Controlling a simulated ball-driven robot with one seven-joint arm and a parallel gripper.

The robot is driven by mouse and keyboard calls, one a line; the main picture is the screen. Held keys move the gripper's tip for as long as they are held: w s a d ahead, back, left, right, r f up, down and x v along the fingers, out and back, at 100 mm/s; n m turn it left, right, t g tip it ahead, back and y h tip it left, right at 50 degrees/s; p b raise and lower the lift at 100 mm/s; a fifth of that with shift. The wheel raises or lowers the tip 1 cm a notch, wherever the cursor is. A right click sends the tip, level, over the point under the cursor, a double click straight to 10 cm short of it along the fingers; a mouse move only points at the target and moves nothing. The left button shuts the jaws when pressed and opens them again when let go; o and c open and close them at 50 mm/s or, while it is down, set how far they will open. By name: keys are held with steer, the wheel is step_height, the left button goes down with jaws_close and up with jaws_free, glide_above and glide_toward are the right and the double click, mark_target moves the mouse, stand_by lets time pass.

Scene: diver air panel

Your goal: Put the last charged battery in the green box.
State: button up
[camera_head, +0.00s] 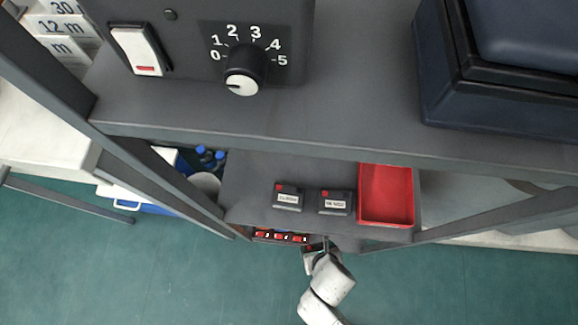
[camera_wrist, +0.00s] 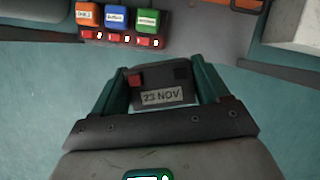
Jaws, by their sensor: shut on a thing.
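My gripper (camera_wrist: 163,76) is shut on a dark battery (camera_wrist: 160,88), with one finger on each side. The battery has a red corner patch and a pale label reading "23 NOV". In the head view my gripper (camera_head: 318,248) is just below the front edge of the shelf, and the battery is small and partly hidden there. Two more dark batteries with red marks, a left one (camera_head: 288,197) and a right one (camera_head: 336,202), lie on the shelf. A small green labelled item (camera_wrist: 146,20) shows ahead in the wrist view; I cannot tell if it is a box.
A red tray (camera_head: 410,222) stands right of the two shelf batteries and looks empty. Orange-red (camera_wrist: 88,15) and blue (camera_wrist: 116,18) labelled items sit beside the green one, above a row of red numbered pieces (camera_head: 280,237). Grey frame posts (camera_head: 175,185) flank the shelf. Open floor lies in front.

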steer(key=shift+w+d+f+n+b, duration=0.1)
steer(key=shift+w+f+n+b, duration=0.2)
steer(key=shift+w+n, duration=0.15)
steer(key=w+a+f+t+b, duration=0.1)
steer(key=w+a+b, duration=0.1)
steer(key=w+b, duration=0.2)
steer(key=w+a+f+t+y+b, duration=0.1)
steer(key=w+a+f+b, duration=0.1)
steer(key=w, duration=0.7)
steer(key=w+a+f+t+b, duration=0.1)
steer(key=w+a+f+b, duration=0.1)
steer(key=w+b, duration=0.5)
steer(key=shift+w+a+y, duration=0.25)
steer(key=shift+a+y, duration=0.05)
steer(key=shift+a, duration=0.5)
steer(key=shift+w+a+f+b, duration=0.1)
steer(key=shift+w+f+b, duration=0.1)
steer(key=shift+f+b, duration=0.3)
steer(key=shift+w+a+f+b, duration=0.15)
steer(key=shift+f+b, duration=0.15)
steer(key=shift+f, duration=0.4)
steer(key=shift+w, duration=0.2)
steer(key=shift+w+r+g, duration=0.1)
steer(key=shift+g, duration=0.3)
steer(key=shift+w+g+h+b, duration=0.1)
steer(key=shift+g+h+b, duration=0.5)
steer(key=shift+g, duration=0.5)
steer(key=shift+f+b, duration=0.95)
steer(key=shift+f, duration=0.45)
